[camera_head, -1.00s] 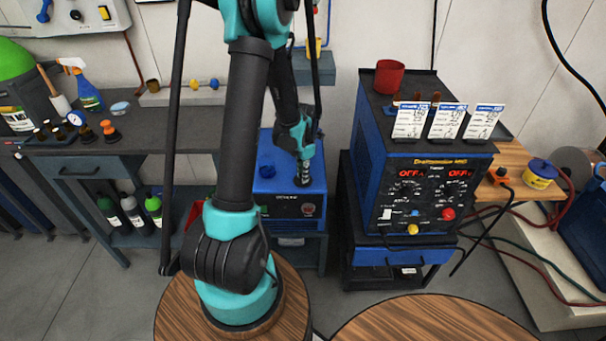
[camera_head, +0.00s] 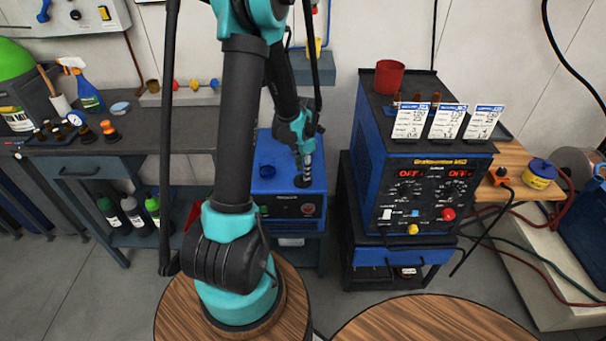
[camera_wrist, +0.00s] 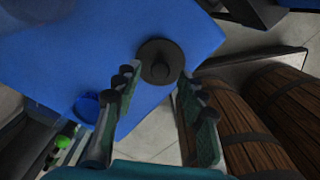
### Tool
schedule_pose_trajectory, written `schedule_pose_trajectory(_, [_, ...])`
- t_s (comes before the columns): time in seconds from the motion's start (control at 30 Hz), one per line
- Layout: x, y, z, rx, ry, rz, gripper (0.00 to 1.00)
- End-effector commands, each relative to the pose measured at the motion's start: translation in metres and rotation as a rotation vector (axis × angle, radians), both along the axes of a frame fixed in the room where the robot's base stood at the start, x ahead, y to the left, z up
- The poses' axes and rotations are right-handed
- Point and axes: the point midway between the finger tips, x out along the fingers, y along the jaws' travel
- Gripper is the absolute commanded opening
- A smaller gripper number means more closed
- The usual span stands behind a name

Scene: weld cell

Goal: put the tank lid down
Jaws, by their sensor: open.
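The tank lid (camera_head: 303,182), a dark round disc with a small knob, lies at the front right part of the blue unit's top (camera_head: 282,184). In the wrist view, the lid (camera_wrist: 146,54) sits just beyond my fingertips, close to the unit's edge. My gripper (camera_wrist: 156,84) is open, with one finger on each side and the space between them empty. In the head view, my gripper (camera_head: 306,170) points down just above the lid. A round blue fitting (camera_head: 267,171) is on the unit's top, left of the lid.
A blue welding power source (camera_head: 425,185) with price cards and a red cup (camera_head: 389,77) stands to the right. A dark workbench (camera_head: 150,142) with bottles is on the left. Wooden round tops (camera_head: 430,320) are in front.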

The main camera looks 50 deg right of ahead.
Motion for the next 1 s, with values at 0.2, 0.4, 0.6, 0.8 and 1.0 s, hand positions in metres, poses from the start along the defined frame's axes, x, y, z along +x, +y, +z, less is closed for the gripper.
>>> schedule_pose_trajectory(0.2, [0.000,0.001,0.039,0.000,0.000,0.000,0.41])
schedule_pose_trajectory(0.4, [0.000,0.001,0.072,0.000,0.000,0.000,0.41])
schedule_pose_trajectory(0.6, [0.000,0.000,0.092,0.000,0.000,0.000,0.41])
schedule_pose_trajectory(0.8, [0.000,0.000,0.098,0.000,0.000,0.000,0.41])
schedule_pose_trajectory(1.0, [0.012,0.011,0.100,-0.008,-0.004,-0.022,0.41])
